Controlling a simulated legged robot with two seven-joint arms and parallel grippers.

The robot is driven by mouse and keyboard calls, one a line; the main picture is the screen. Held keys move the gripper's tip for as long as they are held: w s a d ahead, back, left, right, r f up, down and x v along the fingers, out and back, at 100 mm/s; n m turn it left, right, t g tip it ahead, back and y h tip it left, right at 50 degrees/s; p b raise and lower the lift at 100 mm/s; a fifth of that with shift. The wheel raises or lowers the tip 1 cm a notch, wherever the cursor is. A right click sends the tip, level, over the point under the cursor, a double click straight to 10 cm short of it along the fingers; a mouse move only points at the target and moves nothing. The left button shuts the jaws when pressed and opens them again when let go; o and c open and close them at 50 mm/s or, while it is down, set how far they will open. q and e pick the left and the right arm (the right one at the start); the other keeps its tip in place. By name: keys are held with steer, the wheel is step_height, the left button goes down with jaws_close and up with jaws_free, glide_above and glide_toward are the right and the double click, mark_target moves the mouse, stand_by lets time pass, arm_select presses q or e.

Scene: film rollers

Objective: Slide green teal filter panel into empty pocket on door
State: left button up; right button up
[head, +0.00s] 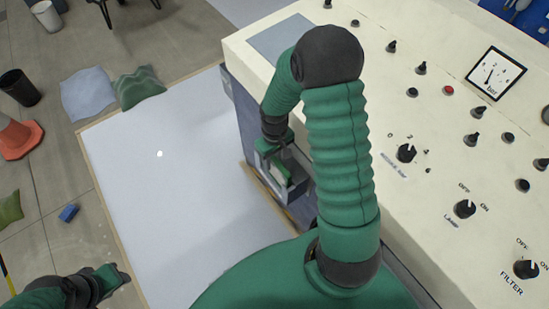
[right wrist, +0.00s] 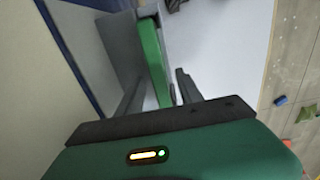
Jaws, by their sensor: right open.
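The green teal filter panel (right wrist: 152,58) stands on edge at the right side of a grey box-like holder (right wrist: 117,42) in the right wrist view. I cannot tell how deeply it sits in the holder. In the head view the green panel (head: 282,172) and grey holder (head: 297,188) are small, at the console's side. My right gripper (right wrist: 160,82) is open, its two fingers on either side of the panel's near end.
A cream console (head: 440,110) with knobs and a gauge (head: 494,73) fills the right. A pale board (head: 190,190) lies on the floor beside it. An orange cone (head: 18,138), dark bin (head: 19,88), cushions (head: 89,94) and a blue block (head: 69,213) are at the left.

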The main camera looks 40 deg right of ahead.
steer(key=shift+r, duration=0.1)
step_height(320, 180, up, 16)
steer(key=p, duration=0.3)
steer(key=shift+r+p, duration=0.25)
steer(key=shift+p, duration=0.15)
